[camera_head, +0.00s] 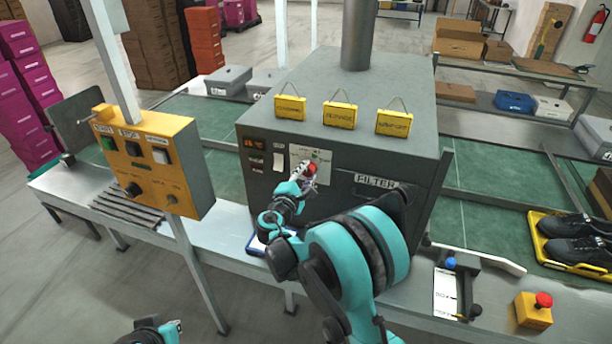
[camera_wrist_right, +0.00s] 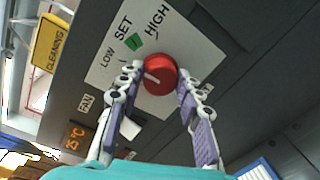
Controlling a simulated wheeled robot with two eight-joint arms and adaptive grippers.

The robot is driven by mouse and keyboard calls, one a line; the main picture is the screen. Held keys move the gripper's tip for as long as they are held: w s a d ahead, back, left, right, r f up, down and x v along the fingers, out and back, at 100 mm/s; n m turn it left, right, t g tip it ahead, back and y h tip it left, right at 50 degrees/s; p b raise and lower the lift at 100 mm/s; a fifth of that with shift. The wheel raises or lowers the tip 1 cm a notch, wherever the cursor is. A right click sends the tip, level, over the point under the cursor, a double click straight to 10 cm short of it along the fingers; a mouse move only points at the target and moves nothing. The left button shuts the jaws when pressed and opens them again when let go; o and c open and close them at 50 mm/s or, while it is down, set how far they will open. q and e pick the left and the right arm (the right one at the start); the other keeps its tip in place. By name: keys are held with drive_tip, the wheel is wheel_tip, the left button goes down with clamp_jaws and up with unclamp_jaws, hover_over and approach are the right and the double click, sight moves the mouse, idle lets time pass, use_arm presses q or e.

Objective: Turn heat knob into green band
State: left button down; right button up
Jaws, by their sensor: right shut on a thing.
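The red heat knob (camera_wrist_right: 160,76) sits on a white dial plate (camera_wrist_right: 112,72) marked LOW, SET and HIGH. The green band (camera_wrist_right: 133,42) is beside SET. The knob's pale pointer line faces the LOW side, outside the green band. My right gripper (camera_wrist_right: 156,92) has its two fingers on either side of the knob and is shut on it. In the head view the right gripper (camera_head: 303,175) is at the front of the grey oven, partly covering the dial plate (camera_head: 318,157). Part of my left arm (camera_head: 150,332) shows at the bottom edge; its finger state is unclear.
The grey oven (camera_head: 390,155) carries hanging yellow signs (camera_head: 338,114). A FAN label and a red temperature display (camera_wrist_right: 75,137) are near the dial. A yellow control box (camera_head: 150,165) stands left. An emergency stop (camera_head: 534,310) and a yellow shoe tray (camera_head: 545,250) are right.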

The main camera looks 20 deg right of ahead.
drive_tip(key=shift+m+b, duration=0.3)
drive_tip(key=shift+m, duration=1.7)
drive_tip(key=o, duration=1.2)
drive_tip(key=shift+c, duration=0.2)
drive_tip(key=v, duration=1.2)
drive_tip(key=shift+d, duration=0.2)
